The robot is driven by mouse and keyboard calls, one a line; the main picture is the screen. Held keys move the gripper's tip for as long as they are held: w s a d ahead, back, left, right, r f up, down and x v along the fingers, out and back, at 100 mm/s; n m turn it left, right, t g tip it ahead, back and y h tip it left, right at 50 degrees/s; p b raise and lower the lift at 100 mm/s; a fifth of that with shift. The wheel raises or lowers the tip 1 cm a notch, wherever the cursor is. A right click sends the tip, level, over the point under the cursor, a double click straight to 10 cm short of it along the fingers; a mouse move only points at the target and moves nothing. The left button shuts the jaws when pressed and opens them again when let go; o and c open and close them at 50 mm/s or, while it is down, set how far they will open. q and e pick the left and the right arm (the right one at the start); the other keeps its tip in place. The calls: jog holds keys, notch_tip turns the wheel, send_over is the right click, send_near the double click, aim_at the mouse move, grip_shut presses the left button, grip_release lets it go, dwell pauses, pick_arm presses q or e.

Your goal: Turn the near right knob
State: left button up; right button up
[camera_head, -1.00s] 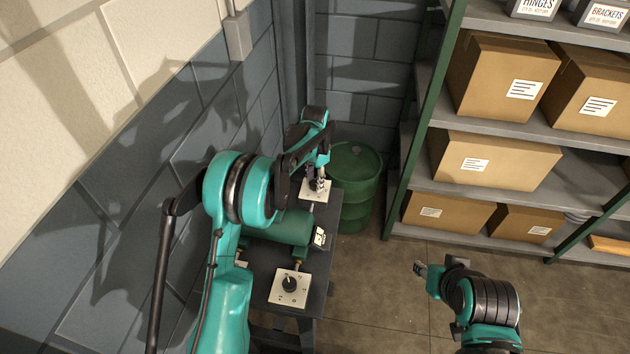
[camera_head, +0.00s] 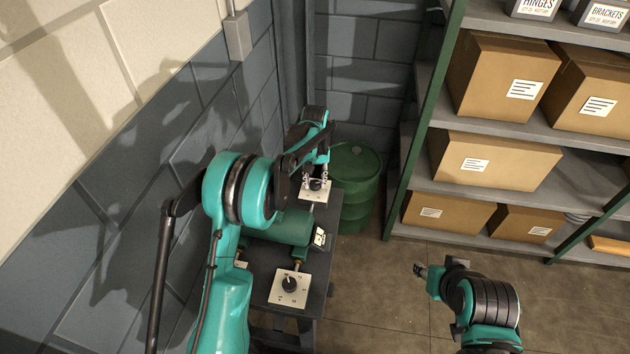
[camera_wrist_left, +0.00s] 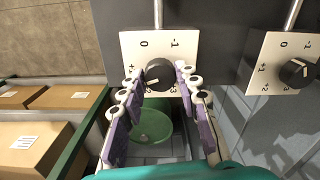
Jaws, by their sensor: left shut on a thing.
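My left gripper (camera_head: 316,184) reaches over the table to the far white dial plate. In the left wrist view its fingers (camera_wrist_left: 160,88) sit on both sides of that plate's black knob (camera_wrist_left: 159,75) and are shut on it. The plate (camera_wrist_left: 130,45) carries printed numbers. The near right knob (camera_head: 290,284) is black with a light pointer mark, on a white plate at the table's near end; no gripper is at it. Another knob (camera_wrist_left: 298,72) shows at the wrist view's right. My right gripper (camera_head: 421,270) is off over the floor; its jaw state is too small to tell.
A green cylindrical casing (camera_head: 288,227) lies on the dark table (camera_head: 318,275) between the dial plates. A green barrel (camera_head: 357,185) stands behind it. Shelving (camera_head: 405,165) with cardboard boxes is at right. The block wall (camera_head: 110,190) is close on the left. Floor between table and shelf is clear.

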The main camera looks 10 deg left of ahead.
aim_at(315, 183)
pick_arm(q)
jog(key=n, duration=0.4)
jog(key=shift+n, duration=0.4)
jog(key=n, duration=1)
jog(key=shift+n, duration=0.4)
jog(key=n, duration=0.4)
jog(key=shift+n, duration=0.3)
jog(key=o, duration=1.2)
jog(key=shift+c, duration=0.2)
jog(key=shift+r, duration=0.15)
notch_tip(315, 183, up, 12)
